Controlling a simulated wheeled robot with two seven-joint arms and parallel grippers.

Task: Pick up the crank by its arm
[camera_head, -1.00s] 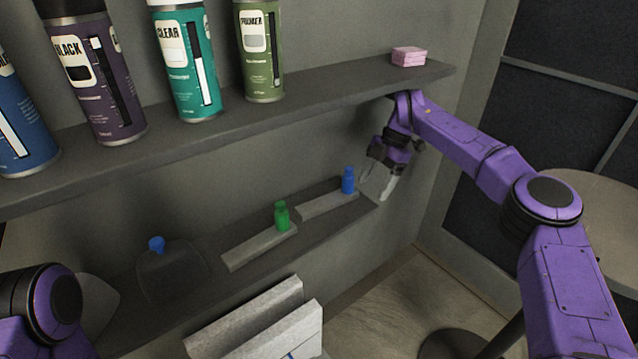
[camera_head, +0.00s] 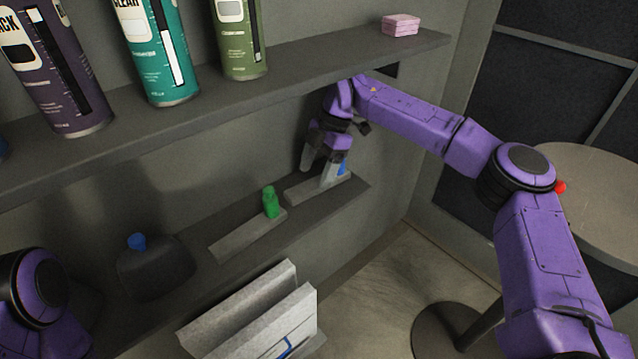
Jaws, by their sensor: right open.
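Two crank-like pieces lie on the lower shelf (camera_head: 228,264), each a flat grey bar with an upright coloured handle. The farther grey bar (camera_head: 300,195) has a blue handle (camera_head: 343,168); the nearer grey bar (camera_head: 238,238) has a green handle (camera_head: 270,202). I cannot tell which one is the task's crank. My right gripper (camera_head: 318,173) is open and empty, pointing down at the farther bar. One finger partly covers the blue handle; contact cannot be told. Only a purple joint of my left arm shows at lower left; its gripper is out of view.
The upper shelf (camera_head: 300,75) overhangs close above my right wrist and holds spray cans (camera_head: 240,40) and a pink stack (camera_head: 400,25). A dark blue-capped container (camera_head: 155,270) stands left. Grey slabs (camera_head: 240,312) are in front. A round table (camera_head: 590,225) is at right.

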